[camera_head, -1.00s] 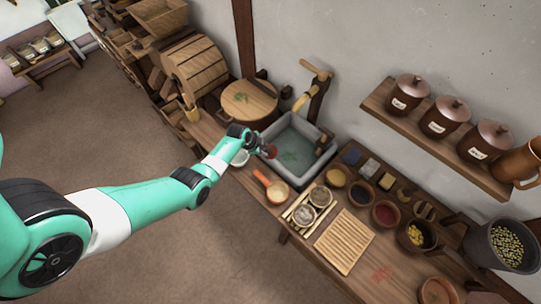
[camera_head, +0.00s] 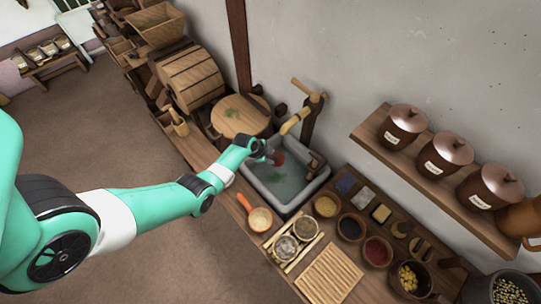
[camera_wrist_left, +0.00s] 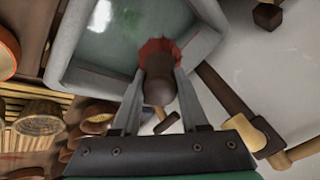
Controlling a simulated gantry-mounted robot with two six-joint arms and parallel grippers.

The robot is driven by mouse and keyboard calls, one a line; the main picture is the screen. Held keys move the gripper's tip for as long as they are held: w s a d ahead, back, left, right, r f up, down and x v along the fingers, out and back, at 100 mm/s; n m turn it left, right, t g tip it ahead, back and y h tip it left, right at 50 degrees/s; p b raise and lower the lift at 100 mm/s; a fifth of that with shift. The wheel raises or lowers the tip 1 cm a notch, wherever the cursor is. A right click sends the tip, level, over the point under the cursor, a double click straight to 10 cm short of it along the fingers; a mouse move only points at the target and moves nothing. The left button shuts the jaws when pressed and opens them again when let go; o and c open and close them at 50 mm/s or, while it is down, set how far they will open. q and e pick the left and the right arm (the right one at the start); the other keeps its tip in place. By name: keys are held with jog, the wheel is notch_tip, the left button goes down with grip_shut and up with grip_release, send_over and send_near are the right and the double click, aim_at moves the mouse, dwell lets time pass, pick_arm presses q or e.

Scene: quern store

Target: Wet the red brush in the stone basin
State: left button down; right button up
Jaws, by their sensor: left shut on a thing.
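My left gripper (camera_head: 268,153) is over the back left part of the grey stone basin (camera_head: 262,191), near the wooden spout. It is shut on the dark brown handle of the red brush (camera_head: 279,158). In the left wrist view the fingers grip the handle (camera_wrist_left: 158,88), and the red head (camera_wrist_left: 158,50) points away, in front of the basin's wall (camera_wrist_left: 205,38). Greenish water (camera_head: 285,187) shows in the basin. I cannot tell whether the brush head touches the water. My right gripper is not in view.
The wooden spout (camera_head: 296,122) rises behind the basin. A round lidded tub (camera_head: 240,117) stands at its left. An orange-handled ladle (camera_head: 259,218), several small bowls and a slatted mat (camera_head: 329,273) lie on the bench in front and right. A jar shelf (camera_head: 425,180) is on the wall.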

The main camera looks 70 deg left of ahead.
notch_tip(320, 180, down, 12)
jog(key=b, duration=1)
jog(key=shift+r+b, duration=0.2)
jog(key=shift+b, duration=0.2)
